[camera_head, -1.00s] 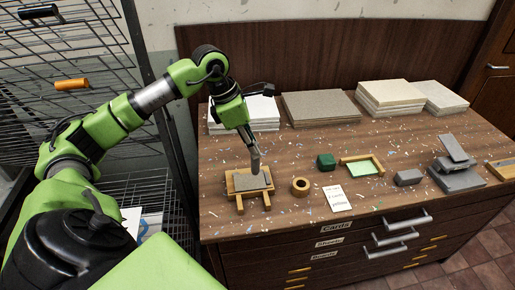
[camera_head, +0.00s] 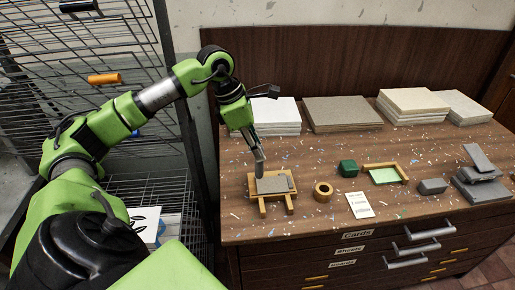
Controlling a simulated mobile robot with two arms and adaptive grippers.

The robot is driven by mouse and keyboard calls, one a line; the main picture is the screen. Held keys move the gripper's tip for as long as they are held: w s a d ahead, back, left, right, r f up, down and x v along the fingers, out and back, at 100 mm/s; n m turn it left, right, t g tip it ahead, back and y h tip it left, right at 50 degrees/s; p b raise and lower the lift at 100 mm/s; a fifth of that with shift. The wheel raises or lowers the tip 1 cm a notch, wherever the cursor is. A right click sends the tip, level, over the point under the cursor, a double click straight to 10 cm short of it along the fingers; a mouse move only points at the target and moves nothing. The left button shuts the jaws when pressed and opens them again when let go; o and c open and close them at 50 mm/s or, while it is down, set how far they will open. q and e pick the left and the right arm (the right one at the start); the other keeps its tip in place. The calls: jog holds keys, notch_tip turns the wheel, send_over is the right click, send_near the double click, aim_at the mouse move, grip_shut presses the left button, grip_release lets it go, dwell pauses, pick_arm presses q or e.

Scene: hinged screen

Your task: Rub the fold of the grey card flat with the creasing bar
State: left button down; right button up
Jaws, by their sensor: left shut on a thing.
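The grey card (camera_head: 273,185) lies flat on a small wooden stand with light wood rails (camera_head: 263,208), at the left of the table. A narrow darker grey strip shows along the card's right end; I cannot tell whether it is the fold. My left gripper (camera_head: 259,162) is over the card's back left part, pointing down. It is shut on a small grey piece, which looks like the creasing bar (camera_head: 260,172) and is mostly hidden by the fingers. Its tip is at or just above the card; I cannot tell if they touch. My right gripper is out of view.
Right of the stand are a tape roll (camera_head: 323,191), a green block (camera_head: 348,168), a wooden frame with a green sheet (camera_head: 385,175), a white label card (camera_head: 359,205) and grey blocks (camera_head: 433,187). Board stacks (camera_head: 342,113) line the back. A wire rack (camera_head: 100,150) stands left.

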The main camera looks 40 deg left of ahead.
aim_at(257, 164)
pick_arm(q)
jog(key=shift+a+f+b, duration=0.1)
jog(key=shift+f+b, duration=0.2)
jog(key=shift+f, duration=0.05)
jog(key=shift+f+b, duration=0.6)
jog(key=shift+f, duration=0.1)
notch_tip(257, 164, down, 3)
jog(key=shift+r+b, duration=0.15)
jog(key=shift+b, duration=0.95)
jog(key=shift+f, duration=0.3)
jog(key=shift+f+b, duration=0.3)
jog(key=shift+b, duration=0.2)
